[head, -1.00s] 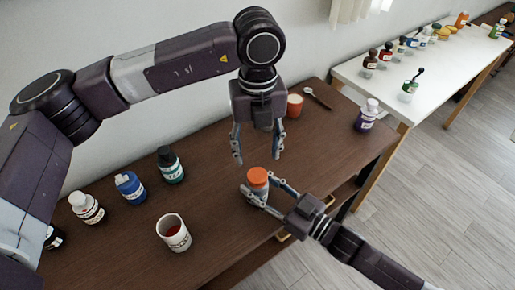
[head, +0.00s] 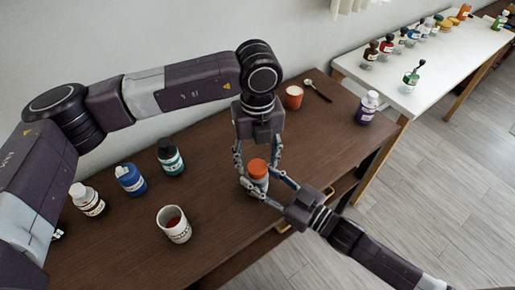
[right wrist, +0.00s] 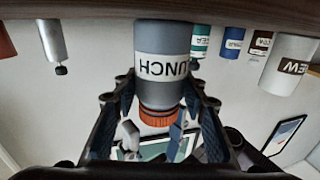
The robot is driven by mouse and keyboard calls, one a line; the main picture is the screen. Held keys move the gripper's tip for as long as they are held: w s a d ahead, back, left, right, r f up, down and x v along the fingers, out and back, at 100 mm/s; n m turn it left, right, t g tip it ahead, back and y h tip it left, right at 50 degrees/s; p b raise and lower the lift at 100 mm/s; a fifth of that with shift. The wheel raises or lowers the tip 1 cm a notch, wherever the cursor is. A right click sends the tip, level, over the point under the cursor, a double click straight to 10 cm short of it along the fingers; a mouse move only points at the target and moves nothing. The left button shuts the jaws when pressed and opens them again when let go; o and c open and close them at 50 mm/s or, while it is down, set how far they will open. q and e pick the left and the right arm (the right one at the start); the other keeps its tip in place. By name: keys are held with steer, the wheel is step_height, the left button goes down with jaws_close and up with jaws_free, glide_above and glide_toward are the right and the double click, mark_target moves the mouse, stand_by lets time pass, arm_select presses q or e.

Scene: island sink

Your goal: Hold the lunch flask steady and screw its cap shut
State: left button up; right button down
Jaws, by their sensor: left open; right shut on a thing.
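The lunch flask is a grey cylinder with a white LUNCH label and stands upright on the dark table. Its body (right wrist: 165,65) shows upside down in the right wrist view, with the orange cap (right wrist: 158,117) on its end. In the head view the cap (head: 258,168) is seen from above. My right gripper (head: 260,184) is shut on the flask's body from the front right. My left gripper (head: 257,162) points down from above, open, its fingers on either side of the cap. I cannot tell whether they touch it.
A white mug (head: 173,227) with red contents, a blue bottle (head: 131,182), a teal bottle (head: 170,158) and a white-capped bottle (head: 87,200) stand left. A white table (head: 400,85) holds several bottles.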

arm_select(q)
steer(key=shift+f, duration=0.6)
